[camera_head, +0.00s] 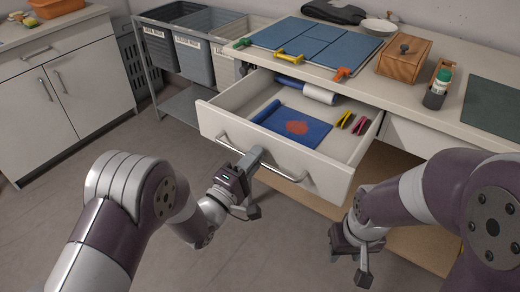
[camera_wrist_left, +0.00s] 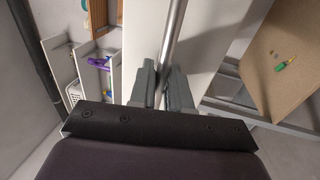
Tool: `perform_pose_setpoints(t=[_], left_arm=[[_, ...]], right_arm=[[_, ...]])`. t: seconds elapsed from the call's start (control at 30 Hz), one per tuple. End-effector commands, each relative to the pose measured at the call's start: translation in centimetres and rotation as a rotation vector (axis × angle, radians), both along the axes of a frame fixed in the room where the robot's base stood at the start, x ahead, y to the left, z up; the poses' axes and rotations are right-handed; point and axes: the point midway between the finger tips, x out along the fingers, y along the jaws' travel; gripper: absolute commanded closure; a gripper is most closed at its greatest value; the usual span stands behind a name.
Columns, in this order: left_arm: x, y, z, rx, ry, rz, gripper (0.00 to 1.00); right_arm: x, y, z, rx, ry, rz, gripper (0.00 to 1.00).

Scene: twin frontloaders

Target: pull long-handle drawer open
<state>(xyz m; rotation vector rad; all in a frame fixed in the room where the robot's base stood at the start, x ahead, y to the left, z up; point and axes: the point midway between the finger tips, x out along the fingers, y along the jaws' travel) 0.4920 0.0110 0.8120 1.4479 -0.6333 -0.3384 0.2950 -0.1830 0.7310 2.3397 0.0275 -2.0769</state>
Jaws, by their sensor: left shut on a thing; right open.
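The long-handle drawer (camera_head: 212,119) is pulled out from under the counter and stands open. Its long metal bar handle (camera_head: 290,179) runs across the white front. My left gripper (camera_head: 254,160) is shut on the handle near its middle. In the left wrist view, the bar (camera_wrist_left: 173,35) passes between the two fingers of the left gripper (camera_wrist_left: 162,82). Inside the drawer lie a blue cloth (camera_head: 292,128) with a red patch, a white roll (camera_head: 320,94) and yellow and pink clips (camera_head: 345,120). My right gripper (camera_head: 355,262) is open and empty, low in front of the drawer's right end.
Grey bins (camera_head: 193,60) stand on a rack at the left back. A white cabinet (camera_head: 78,88) stands far left. Floor between is clear.

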Motion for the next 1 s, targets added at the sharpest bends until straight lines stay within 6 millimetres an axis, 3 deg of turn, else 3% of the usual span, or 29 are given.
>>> perform_pose_setpoints(t=[0.23,0.67,0.7,0.73,1.0], left_arm=[[-1.2,0.9,0.0,0.001,0.002,0.001,1.00],[-1.4,1.0,-0.1,0.001,0.002,0.000,1.00],[-1.4,1.0,-0.1,0.001,0.002,0.000,0.76],[-1.4,1.0,-0.1,0.001,0.002,0.000,0.69],[-1.4,1.0,0.0,0.000,0.000,0.000,0.69]], right_arm=[[0.0,0.0,0.5,0.000,0.000,0.000,0.57],[0.0,0.0,0.5,0.000,0.000,0.000,0.57],[0.0,0.0,0.5,0.000,0.000,0.000,0.57],[0.0,0.0,0.5,0.000,0.000,0.000,0.57],[0.0,0.0,0.5,0.000,0.000,0.000,0.57]])
